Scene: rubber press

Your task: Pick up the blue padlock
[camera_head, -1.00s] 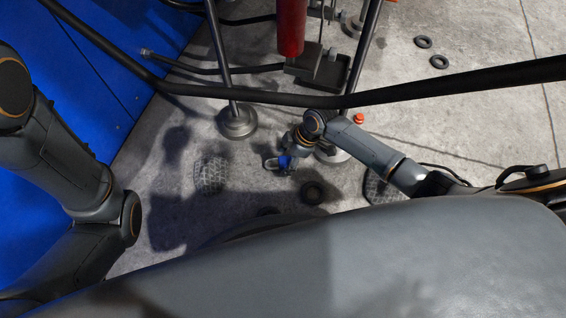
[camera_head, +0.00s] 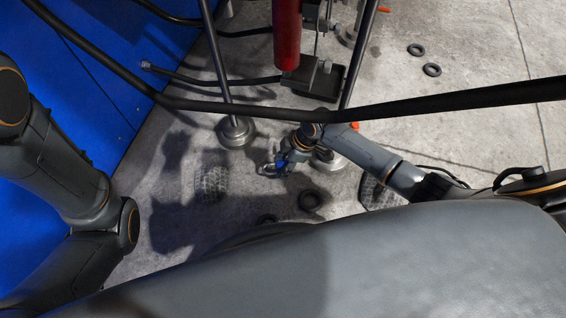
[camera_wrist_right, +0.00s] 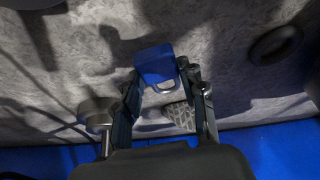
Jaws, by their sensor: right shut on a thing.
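The blue padlock (camera_wrist_right: 155,64) is between the two fingers of my right gripper (camera_wrist_right: 162,84) in the right wrist view, with its pale metal shackle toward the palm. The gripper is shut on it. In the head view the right gripper (camera_head: 272,168) is small, just below the black bar, with a bit of the blue padlock (camera_head: 282,159) showing. I cannot tell how far the padlock is from the floor. My left arm enters at the left, but its gripper is not in view.
A long black bar (camera_head: 440,108) crosses above the right arm. Metal feet (camera_head: 236,132) of the stand and a red cylinder (camera_head: 287,35) are close by. A black ring (camera_head: 311,199) and a treaded patch (camera_head: 211,184) lie on the floor. A blue panel (camera_head: 90,70) borders the left.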

